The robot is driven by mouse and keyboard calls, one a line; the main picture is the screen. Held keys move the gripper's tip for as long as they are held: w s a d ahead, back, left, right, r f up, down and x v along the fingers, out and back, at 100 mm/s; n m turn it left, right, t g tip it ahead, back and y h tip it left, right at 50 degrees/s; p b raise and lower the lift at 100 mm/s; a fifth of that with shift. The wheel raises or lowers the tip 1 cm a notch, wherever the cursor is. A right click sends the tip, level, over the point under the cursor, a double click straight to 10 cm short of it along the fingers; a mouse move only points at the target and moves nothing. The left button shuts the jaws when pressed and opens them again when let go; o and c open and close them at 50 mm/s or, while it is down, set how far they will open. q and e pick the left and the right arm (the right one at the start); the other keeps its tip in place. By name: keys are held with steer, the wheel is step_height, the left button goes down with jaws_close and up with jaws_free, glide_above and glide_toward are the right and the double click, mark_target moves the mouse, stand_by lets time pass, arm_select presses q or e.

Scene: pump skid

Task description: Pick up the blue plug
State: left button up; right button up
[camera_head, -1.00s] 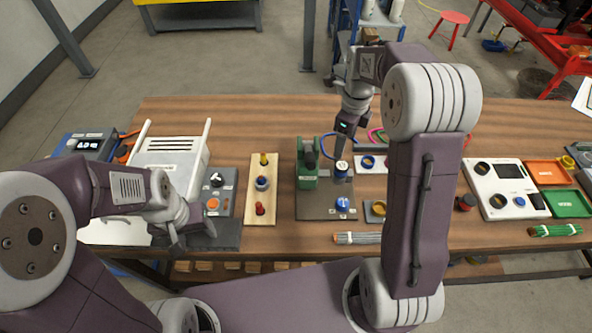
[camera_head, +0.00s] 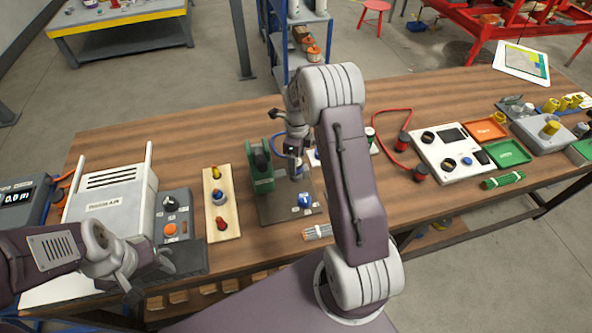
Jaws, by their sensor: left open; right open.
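A pale wooden board (camera_head: 230,226) at left-centre holds a yellow plug (camera_head: 215,173), a blue plug (camera_head: 218,197) in the middle and a red plug (camera_head: 221,223) nearer me. My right gripper (camera_head: 296,170) is open, to the right of that board, over the dark pump plate (camera_head: 275,212). It is close to a blue-and-white cylinder partly hidden beneath it. Whether they touch, I cannot tell. My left gripper (camera_head: 148,276) is open at the table's front edge, left of and nearer me than the board.
The green pump (camera_head: 261,172) stands just left of my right gripper, with a blue-capped part (camera_head: 305,200) on its plate. A grey control box (camera_head: 173,217) lies between my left gripper and the board. My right forearm hides part of the table's middle.

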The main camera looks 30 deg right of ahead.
steer(key=shift+w+f, duration=0.2)
steer(key=shift+f, duration=0.8)
jaws_close()
steer(key=shift+r, duration=0.1)
step_height(320, 180, up, 4)
steer(key=shift+f, duration=0.1)
steer(key=s+d+r+b, duration=0.1)
steer(key=s+d+r, duration=0.5)
steer(key=s, duration=0.3)
steer(key=shift+s+d+r, duration=0.25)
steer(key=shift+s+r, duration=0.15)
steer(key=shift+r, duration=0.15)
